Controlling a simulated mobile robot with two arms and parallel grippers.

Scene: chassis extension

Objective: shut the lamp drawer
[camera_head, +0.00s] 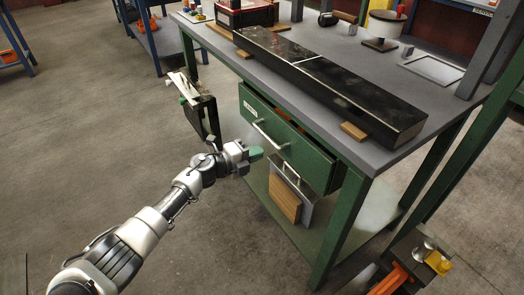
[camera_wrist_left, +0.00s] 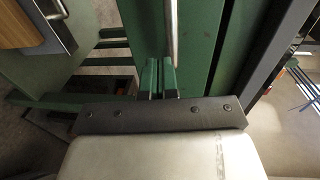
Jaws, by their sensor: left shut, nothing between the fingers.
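The green drawer (camera_head: 310,160) under the workbench stands partly open, with a gap behind its front panel and something orange inside. Its long silver handle (camera_head: 270,136) runs along the front. It also shows in the left wrist view as a green panel (camera_wrist_left: 199,45) with the handle bar (camera_wrist_left: 171,35). My left gripper (camera_head: 257,153) is just in front of the drawer front, below and close to the handle. Its green fingers (camera_wrist_left: 161,78) are together with nothing between them. I cannot tell whether the fingertips touch the drawer. My right gripper is in neither view.
The grey bench top (camera_head: 225,50) carries a long dark box (camera_head: 345,85) on wooden blocks. A wooden board with a metal handle (camera_head: 284,197) is below the drawer. A dark holder (camera_head: 203,115) hangs at the bench's left end. Open floor (camera_head: 90,140) lies to the left.

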